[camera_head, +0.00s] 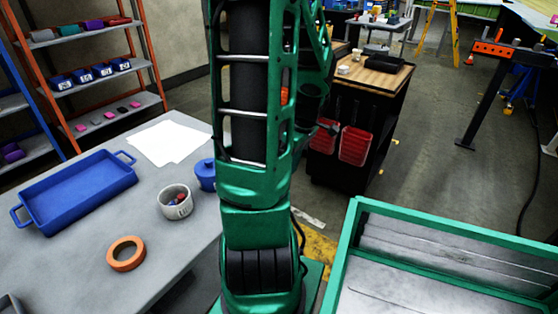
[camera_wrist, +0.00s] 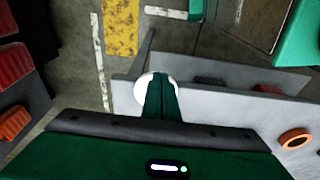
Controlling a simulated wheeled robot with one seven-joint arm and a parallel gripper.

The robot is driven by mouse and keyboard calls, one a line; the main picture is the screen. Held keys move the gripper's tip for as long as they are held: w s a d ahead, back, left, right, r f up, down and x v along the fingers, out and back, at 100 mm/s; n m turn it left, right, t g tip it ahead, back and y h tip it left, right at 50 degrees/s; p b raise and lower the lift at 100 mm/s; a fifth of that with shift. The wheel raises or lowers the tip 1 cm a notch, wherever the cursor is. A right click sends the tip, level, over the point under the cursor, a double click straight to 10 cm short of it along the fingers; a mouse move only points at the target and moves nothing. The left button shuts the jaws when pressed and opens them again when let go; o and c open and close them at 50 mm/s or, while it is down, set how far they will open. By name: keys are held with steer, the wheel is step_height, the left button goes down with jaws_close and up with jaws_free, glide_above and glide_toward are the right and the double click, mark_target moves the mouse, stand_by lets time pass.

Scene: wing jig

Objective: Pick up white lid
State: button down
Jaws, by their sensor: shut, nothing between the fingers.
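A round white thing (camera_wrist: 142,93), which looks like the white lid, shows in the wrist view at the edge of a grey surface. The fingers of my gripper (camera_wrist: 160,82) cover much of its middle and right side. My gripper is shut and empty; I cannot tell how far above the white thing it is. In the head view my green arm fills the centre. My gripper and the lid cannot be made out there.
The grey table (camera_head: 75,258) holds a blue tray (camera_head: 77,192), white paper (camera_head: 170,142), a tub (camera_head: 175,203) and an orange ring (camera_head: 126,254). A dark cart (camera_head: 345,115) with red bins stands behind. A green-framed table (camera_head: 440,235) is at right.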

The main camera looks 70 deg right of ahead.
steer(key=c, duration=2.5)
jaws_free()
steer(key=s+a, duration=0.1)
steer(key=s, duration=0.5)
steer(key=shift+s+a, duration=0.15)
steer(key=o, duration=0.6)
steer(key=shift+s, duration=0.1)
steer(key=shift+c, duration=0.2)
steer(key=o, duration=0.5)
steer(key=shift+r+m, duration=0.15)
steer(key=shift+m, duration=0.15)
steer(key=o, duration=1.3)
steer(key=w+m, duration=0.1)
steer(key=w+d+r+m, duration=0.1)
steer(key=w+m, duration=0.1)
steer(key=shift+w+d+r+m+g, duration=0.15)
steer(key=shift+d+r+m+g, duration=0.05)
steer(key=shift+m+g, duration=0.1)
steer(key=w+d+r+m+g, duration=0.15)
steer(key=w+r+m, duration=0.35)
steer(key=w+m, duration=0.55)
steer(key=shift+s+d+f, duration=0.1)
steer(key=shift+s+f, duration=0.05)
steer(key=shift+f, duration=1.65)
steer(key=shift+s+d+f, duration=0.1)
steer(key=shift+s+f, duration=0.05)
steer(key=shift+f, duration=1.7)
steer(key=shift+s+f, duration=0.15)
steer(key=shift+f, duration=1.65)
